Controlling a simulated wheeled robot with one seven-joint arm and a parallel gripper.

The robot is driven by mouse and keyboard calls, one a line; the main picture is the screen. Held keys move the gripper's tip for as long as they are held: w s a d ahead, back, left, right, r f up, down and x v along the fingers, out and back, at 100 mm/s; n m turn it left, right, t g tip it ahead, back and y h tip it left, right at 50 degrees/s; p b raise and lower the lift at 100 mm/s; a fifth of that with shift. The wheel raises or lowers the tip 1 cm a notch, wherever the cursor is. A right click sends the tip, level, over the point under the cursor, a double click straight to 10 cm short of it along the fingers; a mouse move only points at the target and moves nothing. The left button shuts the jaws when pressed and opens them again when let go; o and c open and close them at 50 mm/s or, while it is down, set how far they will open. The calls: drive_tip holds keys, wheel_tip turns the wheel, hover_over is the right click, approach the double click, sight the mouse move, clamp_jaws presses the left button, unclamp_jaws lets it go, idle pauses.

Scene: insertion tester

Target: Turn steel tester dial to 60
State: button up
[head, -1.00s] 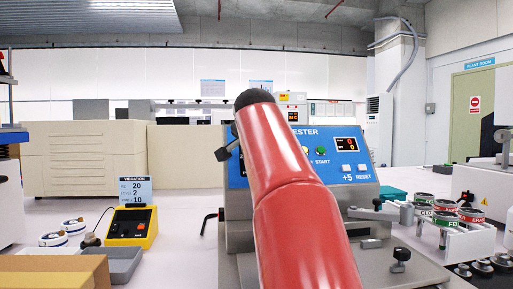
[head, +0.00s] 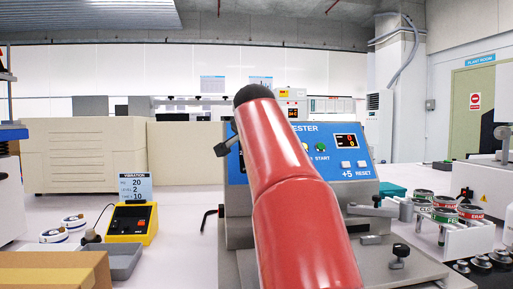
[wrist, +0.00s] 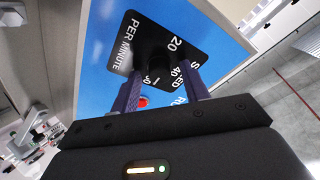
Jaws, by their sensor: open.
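The tester (head: 335,195) has a blue sloped panel and stands on the bench in the head view.
The panel's red display (head: 346,141) seems to show zeros, above the +5 and RESET buttons. A red button (wrist: 144,101) shows between my fingers in the wrist view. A yellow vibration unit (head: 131,222) stands left; a rack of labelled tins (head: 462,236) stands right.

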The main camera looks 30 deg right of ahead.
drive_tip(key=v, duration=0.7)
drive_tip(key=shift+s+a, duration=0.25)
drive_tip(key=shift+s, duration=0.05)
drive_tip(key=shift+s+r, duration=0.1)
